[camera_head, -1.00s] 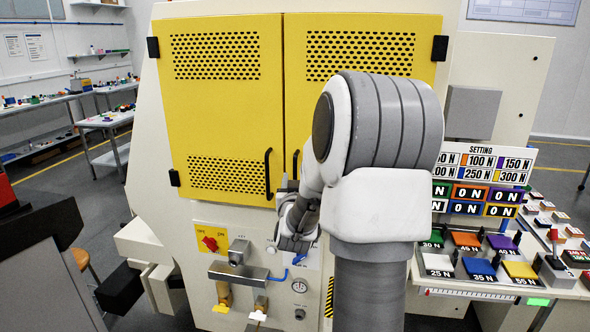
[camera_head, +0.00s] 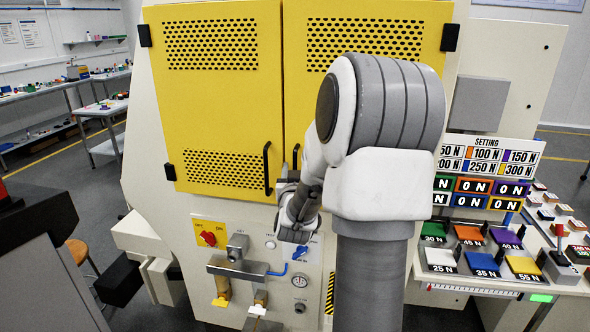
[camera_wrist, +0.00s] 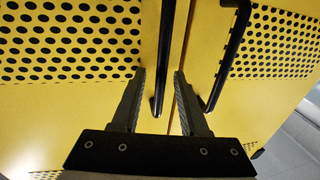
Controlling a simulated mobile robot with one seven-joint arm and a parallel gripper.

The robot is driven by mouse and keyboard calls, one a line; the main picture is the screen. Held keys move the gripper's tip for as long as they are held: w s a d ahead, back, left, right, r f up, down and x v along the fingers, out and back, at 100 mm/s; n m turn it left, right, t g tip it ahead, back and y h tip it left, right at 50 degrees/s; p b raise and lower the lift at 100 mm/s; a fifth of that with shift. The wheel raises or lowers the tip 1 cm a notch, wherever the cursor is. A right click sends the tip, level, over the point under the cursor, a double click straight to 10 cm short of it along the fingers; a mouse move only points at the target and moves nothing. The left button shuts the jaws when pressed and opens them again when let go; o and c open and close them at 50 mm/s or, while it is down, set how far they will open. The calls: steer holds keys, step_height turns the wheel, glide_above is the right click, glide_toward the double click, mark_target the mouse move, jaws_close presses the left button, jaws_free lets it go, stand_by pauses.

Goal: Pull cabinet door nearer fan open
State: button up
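The yellow cabinet has two perforated doors, left (camera_head: 225,100) and right (camera_head: 340,70), both shut in the head view. The left door's black handle (camera_head: 267,168) is in plain view. The right door's handle (camera_head: 296,157) is partly hidden by my arm. My gripper (camera_head: 291,178) is at the right handle's lower end, mostly hidden behind my wrist. In the wrist view, my gripper (camera_wrist: 160,76) is open, its fingers either side of one black handle (camera_wrist: 160,85) with gaps showing. A second handle (camera_wrist: 231,55) is outside the right finger. No fan is recognisable.
Below the doors are a red rotary switch (camera_head: 208,238), a blue switch (camera_head: 300,253) and a gauge (camera_head: 299,281). A setting board (camera_head: 490,160) and a bench of coloured blocks (camera_head: 480,262) stand at right. A dark machine (camera_head: 40,265) is at lower left.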

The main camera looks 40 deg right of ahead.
jaws_close()
stand_by(1.2)
